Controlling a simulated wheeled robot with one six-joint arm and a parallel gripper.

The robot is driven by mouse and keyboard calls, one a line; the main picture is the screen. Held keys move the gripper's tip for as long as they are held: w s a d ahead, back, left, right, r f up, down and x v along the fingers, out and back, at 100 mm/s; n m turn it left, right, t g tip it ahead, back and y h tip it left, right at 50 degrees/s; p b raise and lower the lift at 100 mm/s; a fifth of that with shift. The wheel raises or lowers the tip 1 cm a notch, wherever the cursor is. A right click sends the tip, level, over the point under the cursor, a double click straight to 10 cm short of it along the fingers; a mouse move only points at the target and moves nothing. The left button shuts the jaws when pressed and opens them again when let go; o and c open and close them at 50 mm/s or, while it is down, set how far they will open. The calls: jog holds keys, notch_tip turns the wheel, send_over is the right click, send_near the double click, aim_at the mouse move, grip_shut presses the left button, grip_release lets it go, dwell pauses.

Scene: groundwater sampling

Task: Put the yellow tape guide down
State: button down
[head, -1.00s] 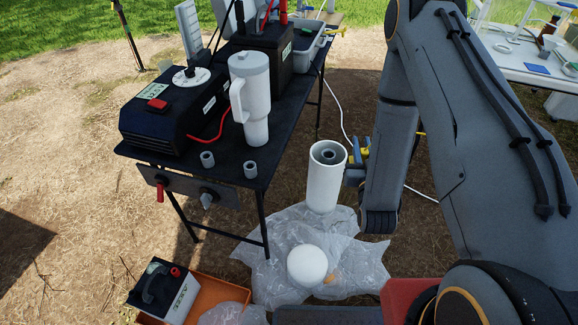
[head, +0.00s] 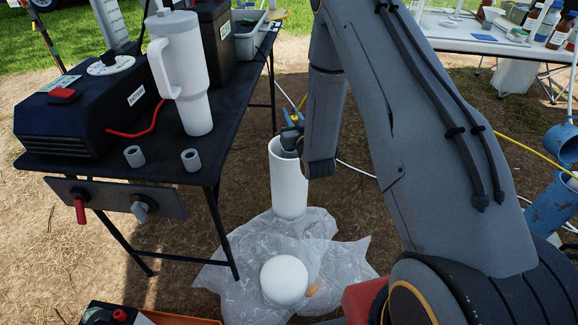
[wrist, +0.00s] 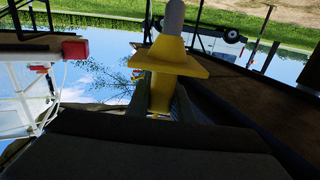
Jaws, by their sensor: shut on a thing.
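My gripper (wrist: 160,100) is shut on the yellow tape guide (wrist: 170,58). In the wrist view the guide stands out ahead of the fingers, with a flared yellow plate and a rounded grey tip. In the head view my gripper (head: 293,132) is small and largely hidden by my arm. It appears just at the top of the white upright tube (head: 289,185), and I cannot tell whether it is behind or above it. Only a trace of yellow shows there.
A black table (head: 100,170) at left carries a black power unit (head: 75,120), a white tumbler (head: 185,75) and two grey rings. A white ball (head: 284,280) lies on clear plastic sheeting (head: 335,255). A white table (head: 470,38) with bottles stands at back right. Blue containers (head: 550,205) are at right.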

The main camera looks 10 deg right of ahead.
jog(key=w+f+b, duration=0.3)
jog(key=w+b, duration=0.3)
jog(key=w, duration=0.2)
notch_tip(320, 180, down, 9)
jog(key=b, duration=0.2)
jog(key=shift+f+b, duration=0.15)
jog(key=shift+b, duration=0.25)
jog(key=shift+d+f, duration=0.1)
jog(key=shift+f, duration=0.05)
jog(key=c, duration=1.6)
grip_release()
jog(key=shift+o, duration=0.2)
jog(key=shift+s, duration=0.25)
jog(key=s+d+p, duration=0.1)
jog(key=s+p, duration=0.1)
jog(key=s, duration=0.9)
jog(key=shift+s+p, duration=0.3)
jog(key=shift+s, duration=0.05)
jog(key=shift+w+r, duration=0.1)
jog(key=shift+r, duration=0.1)
